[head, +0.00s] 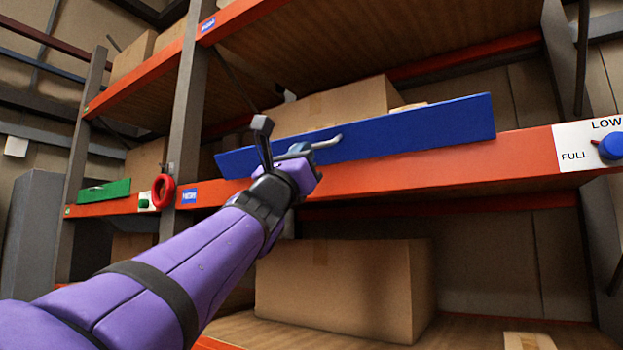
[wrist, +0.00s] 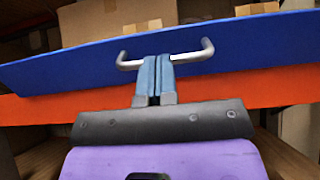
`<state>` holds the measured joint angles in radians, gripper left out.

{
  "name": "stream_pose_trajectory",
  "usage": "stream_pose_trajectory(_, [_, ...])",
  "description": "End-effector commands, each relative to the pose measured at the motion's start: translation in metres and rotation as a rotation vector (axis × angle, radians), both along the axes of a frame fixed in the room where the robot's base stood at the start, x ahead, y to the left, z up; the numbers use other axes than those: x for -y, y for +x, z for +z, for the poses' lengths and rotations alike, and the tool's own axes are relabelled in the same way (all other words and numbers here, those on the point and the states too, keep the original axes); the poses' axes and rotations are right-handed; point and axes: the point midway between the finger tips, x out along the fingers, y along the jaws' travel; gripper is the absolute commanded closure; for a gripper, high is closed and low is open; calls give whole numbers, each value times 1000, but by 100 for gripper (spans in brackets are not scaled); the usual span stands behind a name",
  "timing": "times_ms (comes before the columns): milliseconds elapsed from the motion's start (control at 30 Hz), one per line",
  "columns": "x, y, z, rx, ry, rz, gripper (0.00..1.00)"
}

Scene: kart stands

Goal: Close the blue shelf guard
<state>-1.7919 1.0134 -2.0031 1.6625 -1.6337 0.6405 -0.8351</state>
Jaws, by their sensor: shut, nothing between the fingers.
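The blue shelf guard (head: 430,124) is a long flat panel along the orange shelf beam, its lower edge at the beam's top edge. It also spans the wrist view (wrist: 80,68). I cannot tell exactly how far it leans. A grey bar handle (head: 328,142) is fixed to its face; in the wrist view the handle (wrist: 207,47) shows bent ends on both sides of my fingers. My gripper (head: 300,149) is at the handle. In the wrist view my gripper (wrist: 158,62) has its blue-grey fingers together, overlapping the middle of the bar and hiding it. Contact is unclear.
A cardboard box (head: 335,106) stands behind the guard. The orange beam (head: 440,170) runs below it. A large box (head: 345,290) sits on the lower shelf. A red ring (head: 163,188), a green panel (head: 103,192) and a blue knob (head: 610,146) are to the sides.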

Motion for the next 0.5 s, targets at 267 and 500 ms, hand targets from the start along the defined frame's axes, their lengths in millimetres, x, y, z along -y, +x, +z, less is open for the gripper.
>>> stream_pose_trajectory(267, [2,2,17,3,-1,-4,100])
stream_pose_trajectory(500, [5,6,32,4,-1,-4,100])
